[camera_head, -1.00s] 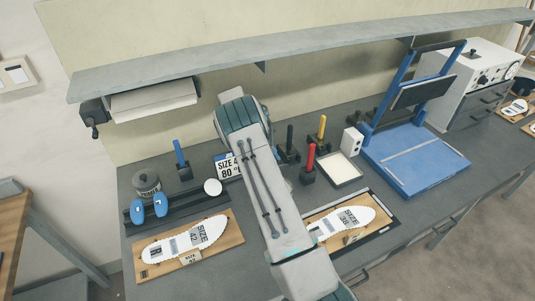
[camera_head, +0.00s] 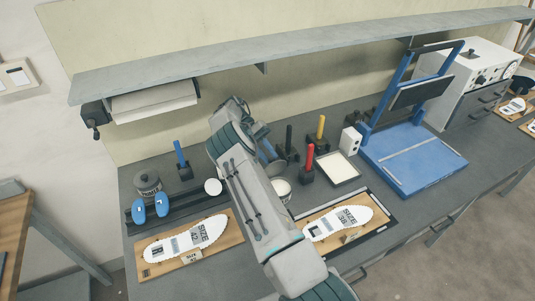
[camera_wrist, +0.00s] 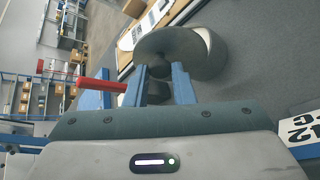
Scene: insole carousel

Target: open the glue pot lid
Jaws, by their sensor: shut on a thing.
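The glue pot (camera_head: 283,189) stands on the bench just right of my forearm, partly hidden by it, with a pale top showing. In the wrist view the grey pot (camera_wrist: 217,58) lies behind its round grey lid (camera_wrist: 165,45). The lid is set off from the pot's mouth, and a white strip of the mouth shows beside it. My gripper (camera_wrist: 160,74) is shut on the lid, its two blue fingers at the lid's near side. In the head view my gripper (camera_head: 267,150) is mostly hidden by the arm. The exact gap between lid and pot is unclear.
A dark lidded pot (camera_head: 147,185) stands at the left. Red (camera_head: 308,160), yellow (camera_head: 320,130) and black-handled tools stand to the right. White insoles lie on wooden boards (camera_head: 233,236) in front. A blue press (camera_head: 412,160) is farther right, and a shelf (camera_head: 300,52) runs above.

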